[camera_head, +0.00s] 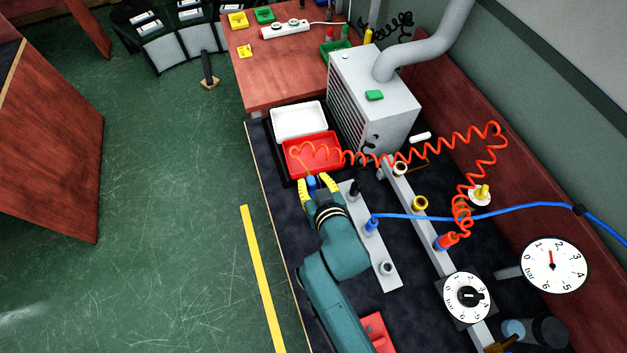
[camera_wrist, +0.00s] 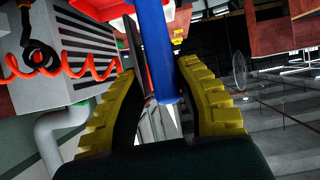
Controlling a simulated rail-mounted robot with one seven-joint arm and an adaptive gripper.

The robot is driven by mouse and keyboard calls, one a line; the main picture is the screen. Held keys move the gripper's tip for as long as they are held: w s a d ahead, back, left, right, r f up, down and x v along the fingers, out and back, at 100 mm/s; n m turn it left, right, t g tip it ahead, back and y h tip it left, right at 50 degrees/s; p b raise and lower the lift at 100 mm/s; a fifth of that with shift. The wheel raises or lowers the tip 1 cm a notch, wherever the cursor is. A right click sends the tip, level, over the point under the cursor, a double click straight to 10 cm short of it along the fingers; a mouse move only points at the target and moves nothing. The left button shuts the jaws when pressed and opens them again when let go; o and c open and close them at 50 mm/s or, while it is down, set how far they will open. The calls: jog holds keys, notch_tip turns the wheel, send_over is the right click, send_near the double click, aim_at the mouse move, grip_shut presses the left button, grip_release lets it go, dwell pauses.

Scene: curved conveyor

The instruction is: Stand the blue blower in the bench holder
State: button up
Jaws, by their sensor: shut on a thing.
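My gripper (camera_head: 319,186) is in the middle of the head view, near the front edge of the red tray. Its yellow fingers are shut on the blue blower (camera_head: 311,183). In the wrist view the blower (camera_wrist: 156,50) is a blue tube between the ribbed fingers, with a pale pointed tip. A grey strip (camera_head: 391,281) lies on the dark bench right of my gripper. It carries a black item (camera_head: 355,189), a blue fitting (camera_head: 371,225) and a grey ring socket (camera_head: 386,267) that looks empty. I cannot tell which socket is the blower's holder.
An orange coiled hose (camera_head: 430,146) crosses the bench towards my gripper. A blue hose (camera_head: 480,216) runs right from the blue fitting. A red tray (camera_head: 340,171) and white tray (camera_head: 322,134) lie ahead. A grey vented box (camera_head: 390,115) stands behind. Dials are at right.

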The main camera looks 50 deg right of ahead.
aim_at(313, 194)
jog(key=shift+f+b, duration=2.35)
jog(key=shift+f, duration=1)
jog(key=o, duration=0.9)
jog(key=shift+o, duration=0.2)
jog(key=shift+f, duration=0.1)
jog(key=v, duration=1.2)
